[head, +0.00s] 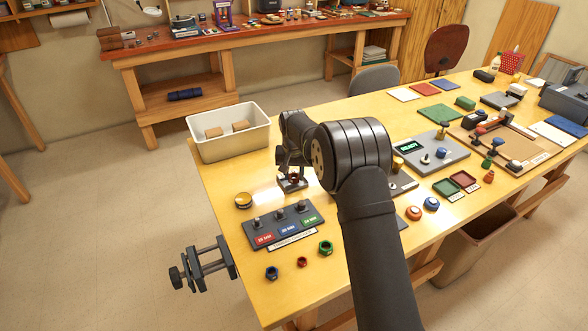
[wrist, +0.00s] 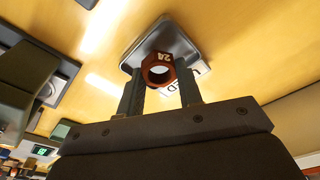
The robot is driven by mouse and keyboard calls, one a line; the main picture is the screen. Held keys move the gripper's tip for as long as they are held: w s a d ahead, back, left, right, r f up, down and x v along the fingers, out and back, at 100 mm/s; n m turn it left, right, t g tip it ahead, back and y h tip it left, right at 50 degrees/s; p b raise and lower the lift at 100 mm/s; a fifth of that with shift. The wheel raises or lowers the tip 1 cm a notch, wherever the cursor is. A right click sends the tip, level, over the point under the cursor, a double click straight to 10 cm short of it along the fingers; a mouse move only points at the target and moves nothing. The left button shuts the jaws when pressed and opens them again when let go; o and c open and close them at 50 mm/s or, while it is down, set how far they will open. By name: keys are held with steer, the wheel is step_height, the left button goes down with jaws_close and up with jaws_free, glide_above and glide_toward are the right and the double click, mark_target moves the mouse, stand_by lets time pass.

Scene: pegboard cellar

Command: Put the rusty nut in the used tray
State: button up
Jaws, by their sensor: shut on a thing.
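The rusty nut (wrist: 166,57), a reddish-brown ring marked 24, is between the two fingers of my gripper (wrist: 158,80) in the wrist view. My gripper is shut on it. A small grey tray (wrist: 150,33) lies right behind the nut there, with a white label partly hidden by a finger; a letter D shows. In the head view my gripper (head: 292,176) is at this grey tray (head: 284,187) near the table's left side, and the nut (head: 295,178) shows dark red over it. I cannot tell whether the nut touches the tray floor.
A peg stand (head: 284,223) with red, blue and green labels is in front. A blue nut (head: 272,273), a red nut (head: 302,262) and a green nut (head: 326,248) lie nearer.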

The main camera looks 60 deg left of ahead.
steer(key=shift+f, duration=0.6)
steer(key=o, duration=0.9)
steer(key=shift+r, duration=3.05)
steer(key=shift+f, duration=0.15)
steer(key=shift+f, duration=2.6)
